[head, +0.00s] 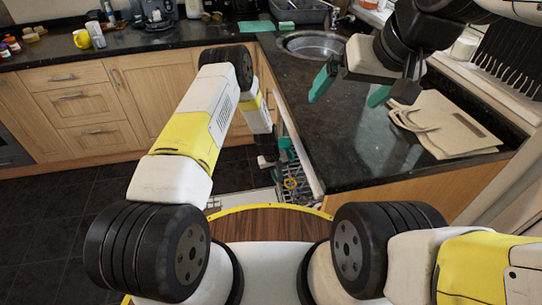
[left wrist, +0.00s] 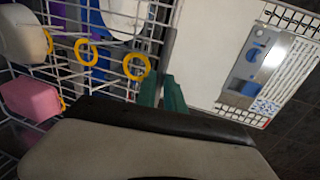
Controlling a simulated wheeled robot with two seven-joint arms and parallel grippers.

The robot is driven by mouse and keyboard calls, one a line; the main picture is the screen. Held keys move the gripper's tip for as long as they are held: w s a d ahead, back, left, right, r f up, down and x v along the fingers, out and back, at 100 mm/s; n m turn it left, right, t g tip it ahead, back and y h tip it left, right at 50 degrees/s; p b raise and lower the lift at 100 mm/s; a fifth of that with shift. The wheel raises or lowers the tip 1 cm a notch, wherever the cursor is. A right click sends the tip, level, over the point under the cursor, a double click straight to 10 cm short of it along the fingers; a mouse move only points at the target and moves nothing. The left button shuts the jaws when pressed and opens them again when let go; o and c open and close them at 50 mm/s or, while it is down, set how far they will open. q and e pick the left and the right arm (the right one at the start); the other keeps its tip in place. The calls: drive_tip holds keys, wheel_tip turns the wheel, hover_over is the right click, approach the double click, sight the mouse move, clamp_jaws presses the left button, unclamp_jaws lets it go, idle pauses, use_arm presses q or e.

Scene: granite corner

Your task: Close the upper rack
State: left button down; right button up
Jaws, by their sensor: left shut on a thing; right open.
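The upper rack (head: 300,172) is a white wire basket, pulled out from under the counter. It fills the left of the left wrist view (left wrist: 112,48), with several yellow rings on its wires. My left gripper (head: 286,150) is low beside the counter's edge at the rack. Its teal fingers in the left wrist view (left wrist: 163,92) are shut on the rack's edge wire; the exact contact is partly hidden. My right gripper (head: 350,90) is open and empty above the dark counter, with its teal fingers wide apart.
The open dishwasher door (left wrist: 225,60) lies low to the right of the rack. The rack holds a pink item (left wrist: 30,98) and pale dishes. Dark floor lies left.

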idle(0.3)
use_arm(q)
drive_tip(key=c, duration=1.4)
unclamp_jaws()
drive_tip(key=shift+c, duration=0.2)
wheel_tip(320, 180, up, 8)
drive_tip(key=a, duration=0.1)
drive_tip(key=shift+s+a+f, duration=0.2)
